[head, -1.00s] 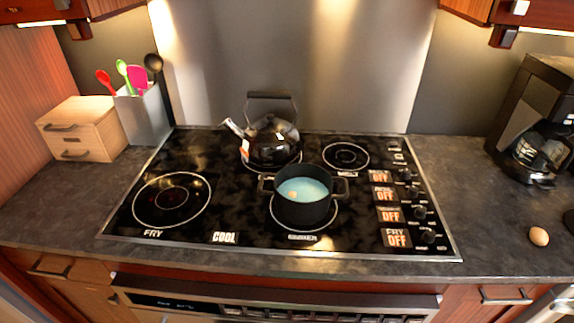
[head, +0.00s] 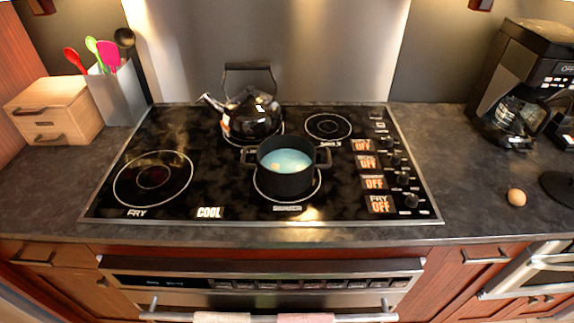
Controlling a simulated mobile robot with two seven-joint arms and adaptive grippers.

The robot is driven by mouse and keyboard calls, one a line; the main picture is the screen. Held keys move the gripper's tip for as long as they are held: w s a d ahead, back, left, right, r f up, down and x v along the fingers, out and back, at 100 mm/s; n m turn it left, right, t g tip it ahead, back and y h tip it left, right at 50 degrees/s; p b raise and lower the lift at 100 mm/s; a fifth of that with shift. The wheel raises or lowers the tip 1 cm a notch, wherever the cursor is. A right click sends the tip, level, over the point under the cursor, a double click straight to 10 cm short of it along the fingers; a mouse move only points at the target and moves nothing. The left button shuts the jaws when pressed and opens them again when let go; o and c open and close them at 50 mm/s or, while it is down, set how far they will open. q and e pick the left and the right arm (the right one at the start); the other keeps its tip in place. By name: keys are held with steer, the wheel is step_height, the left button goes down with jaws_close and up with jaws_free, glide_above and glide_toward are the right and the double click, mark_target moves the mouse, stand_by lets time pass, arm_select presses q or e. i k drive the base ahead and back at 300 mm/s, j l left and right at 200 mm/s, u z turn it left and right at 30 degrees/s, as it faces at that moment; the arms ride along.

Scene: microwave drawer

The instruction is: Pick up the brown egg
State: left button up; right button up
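The brown egg (head: 516,197) lies on the dark stone counter (head: 455,160), right of the stove, near the counter's front edge. It is small, light brown and fully visible, with nothing touching it except the counter. Neither of my grippers shows in the head view.
A black cooktop (head: 210,150) holds a black kettle (head: 250,115) and a black pot (head: 286,180) with light blue contents. A coffee maker (head: 520,85) stands behind the egg, and a dark round object (head: 558,188) is just right of it. A wooden box (head: 55,108) and utensil holder (head: 118,95) stand left.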

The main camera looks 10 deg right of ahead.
mark_target(517, 197)
steer(key=z, duration=1.95)
